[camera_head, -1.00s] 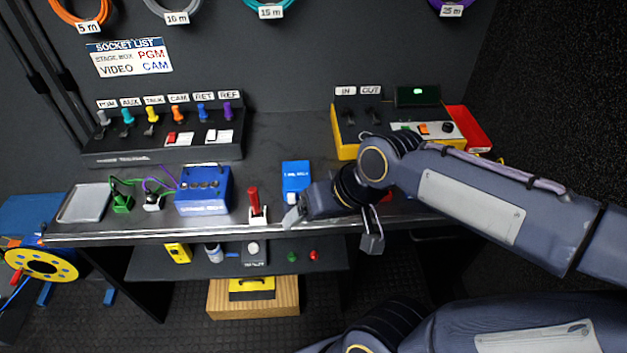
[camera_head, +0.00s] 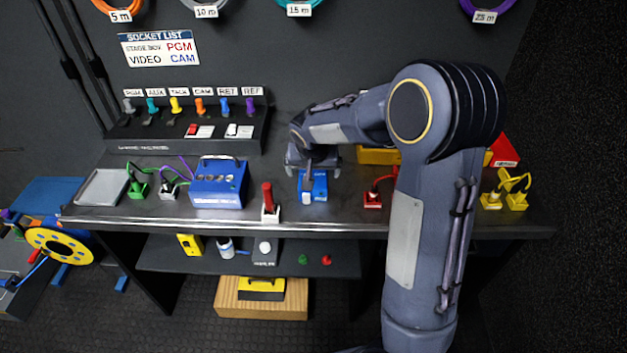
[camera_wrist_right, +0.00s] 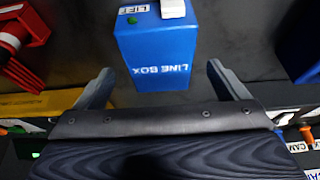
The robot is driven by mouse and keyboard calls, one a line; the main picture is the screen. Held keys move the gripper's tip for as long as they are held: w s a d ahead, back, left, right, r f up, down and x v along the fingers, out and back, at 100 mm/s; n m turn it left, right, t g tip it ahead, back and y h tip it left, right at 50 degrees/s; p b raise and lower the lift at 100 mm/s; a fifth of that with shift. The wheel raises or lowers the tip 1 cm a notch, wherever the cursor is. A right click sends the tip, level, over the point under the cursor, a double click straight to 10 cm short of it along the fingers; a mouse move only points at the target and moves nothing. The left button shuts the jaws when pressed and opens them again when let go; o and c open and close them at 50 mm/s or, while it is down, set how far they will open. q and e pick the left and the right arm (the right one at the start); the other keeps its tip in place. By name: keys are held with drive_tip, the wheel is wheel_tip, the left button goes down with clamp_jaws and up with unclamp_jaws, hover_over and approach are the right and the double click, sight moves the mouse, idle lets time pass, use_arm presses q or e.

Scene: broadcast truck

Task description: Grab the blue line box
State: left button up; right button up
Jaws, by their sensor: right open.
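The blue line box (camera_head: 320,188) stands on the desk, right of the red-handled switch, with a white part at its front. My right gripper (camera_head: 308,172) is above and at it, covering part of it in the head view. In the right wrist view the box (camera_wrist_right: 160,62), lettered LINE BOX, appears between the two spread fingers (camera_wrist_right: 163,78), with space at each side. The fingers are open and hold nothing. Whether they reach down beside the box is hard to tell. My left gripper is not in view.
A larger blue box (camera_head: 217,186) and a red-handled switch (camera_head: 268,205) stand to the left. A red plug block (camera_head: 373,198) is to the right, with yellow connectors (camera_head: 505,198) farther right. A grey tray (camera_head: 102,187) lies at the far left. The panel (camera_head: 180,135) stands behind.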

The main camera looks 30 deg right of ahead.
sight(313, 175)
drive_tip(key=shift+x, duration=1.6)
drive_tip(key=shift+f+b, duration=0.2)
drive_tip(key=shift+b, duration=0.2)
drive_tip(key=c, duration=1.3)
